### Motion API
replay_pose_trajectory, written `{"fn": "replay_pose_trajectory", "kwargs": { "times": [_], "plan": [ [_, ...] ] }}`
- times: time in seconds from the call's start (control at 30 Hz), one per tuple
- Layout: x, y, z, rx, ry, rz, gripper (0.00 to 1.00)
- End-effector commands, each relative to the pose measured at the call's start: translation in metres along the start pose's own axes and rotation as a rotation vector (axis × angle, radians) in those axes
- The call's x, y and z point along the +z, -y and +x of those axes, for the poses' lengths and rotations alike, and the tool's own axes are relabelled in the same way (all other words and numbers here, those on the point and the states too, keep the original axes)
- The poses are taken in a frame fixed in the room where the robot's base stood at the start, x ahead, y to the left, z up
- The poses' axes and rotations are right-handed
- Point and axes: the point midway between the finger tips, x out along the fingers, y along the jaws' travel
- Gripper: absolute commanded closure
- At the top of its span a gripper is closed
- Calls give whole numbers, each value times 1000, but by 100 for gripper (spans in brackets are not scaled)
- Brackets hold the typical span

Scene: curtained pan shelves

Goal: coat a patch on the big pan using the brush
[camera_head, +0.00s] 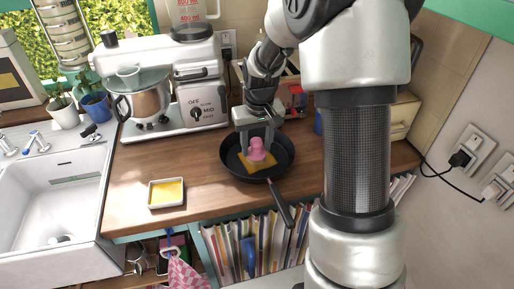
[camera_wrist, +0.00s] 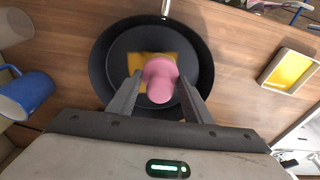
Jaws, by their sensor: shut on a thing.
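The big pan (camera_head: 284,152) is a dark round frying pan on the wooden counter, its handle pointing to the front right. It fills the middle of the wrist view (camera_wrist: 101,48). A yellow-orange patch (camera_head: 262,168) lies on its bottom, partly hidden under the brush in the wrist view (camera_wrist: 137,60). The brush (camera_head: 257,151) shows a pink rounded handle; its bristles are hidden, so I cannot tell if they touch the patch. My gripper (camera_wrist: 158,82) is over the pan with its fingers either side of the pink handle, shut on the brush.
A white square dish (camera_head: 152,194) of yellow liquid stands left of the pan, with clear counter between. A stand mixer (camera_head: 190,75) is behind left and a sink (camera_head: 50,190) far left. A blue mug (camera_wrist: 28,92) stands beside the pan. Books (camera_head: 225,250) fill the shelf below.

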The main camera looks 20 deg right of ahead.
Motion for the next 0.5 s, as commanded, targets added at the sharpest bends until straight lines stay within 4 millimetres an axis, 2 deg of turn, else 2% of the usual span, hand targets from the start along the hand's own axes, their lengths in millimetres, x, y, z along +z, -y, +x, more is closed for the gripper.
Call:
{"fn": "replay_pose_trajectory", "kwargs": {
  "times": [0.03, 0.3, 0.5],
  "plan": [
    [-2, 0, -8, 0, -1, 0, 72],
    [-7, 2, -32, 0, -1, 0, 72],
    [-9, 2, -40, 0, 0, 0, 72]
  ]
}}
